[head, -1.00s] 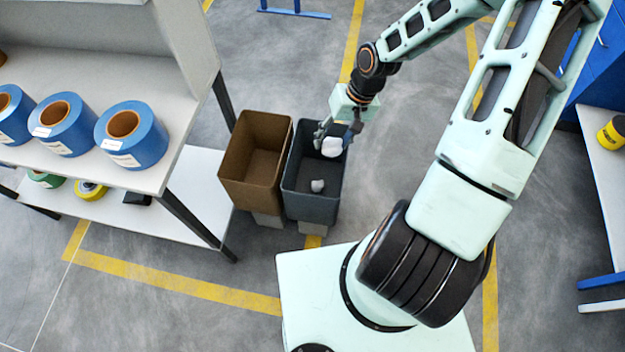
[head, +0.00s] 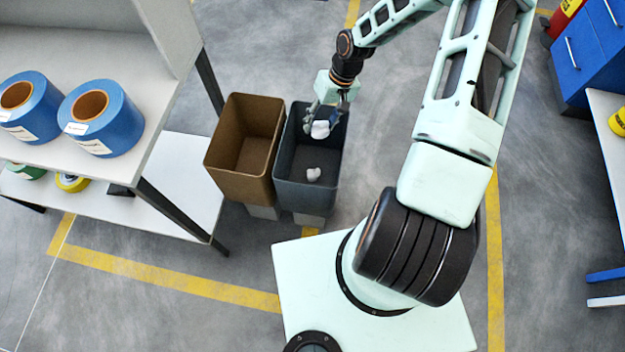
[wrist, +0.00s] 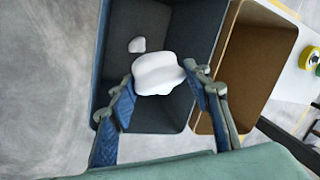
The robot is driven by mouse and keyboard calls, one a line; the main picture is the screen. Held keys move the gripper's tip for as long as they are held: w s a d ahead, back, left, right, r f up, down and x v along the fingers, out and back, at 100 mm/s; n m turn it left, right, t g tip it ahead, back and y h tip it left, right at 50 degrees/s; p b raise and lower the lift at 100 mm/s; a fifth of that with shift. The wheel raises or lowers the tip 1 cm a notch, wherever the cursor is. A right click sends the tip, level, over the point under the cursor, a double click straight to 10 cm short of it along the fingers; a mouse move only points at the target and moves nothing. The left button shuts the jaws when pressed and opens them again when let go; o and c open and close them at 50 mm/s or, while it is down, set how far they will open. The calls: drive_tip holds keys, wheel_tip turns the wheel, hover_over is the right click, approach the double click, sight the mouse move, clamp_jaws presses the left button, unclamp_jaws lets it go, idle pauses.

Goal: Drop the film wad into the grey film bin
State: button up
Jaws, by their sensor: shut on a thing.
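The white film wad (head: 320,129) is held in my gripper (head: 328,118) over the far part of the grey film bin (head: 322,196). In the wrist view the wad (wrist: 157,73) sits between the two blue-padded fingertips of my gripper (wrist: 160,88), with the grey bin's floor (wrist: 182,111) behind it. A second, smaller white lump (head: 313,174) lies inside the grey bin; it also shows in the wrist view (wrist: 137,45). The exact height of the held wad relative to the bin's rim is hard to tell.
A brown bin (head: 238,186) stands directly left of the grey bin and looks empty. A shelf unit with blue film rolls (head: 101,119) is at the left. A blue cabinet (head: 590,55) and a table (head: 607,104) are at the right. Floor right of the bins is clear.

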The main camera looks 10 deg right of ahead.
drive_tip(key=shift+f, duration=0.4)
drive_tip(key=o, duration=1)
drive_tip(key=shift+r, duration=0.1)
drive_tip(key=v, duration=1.2)
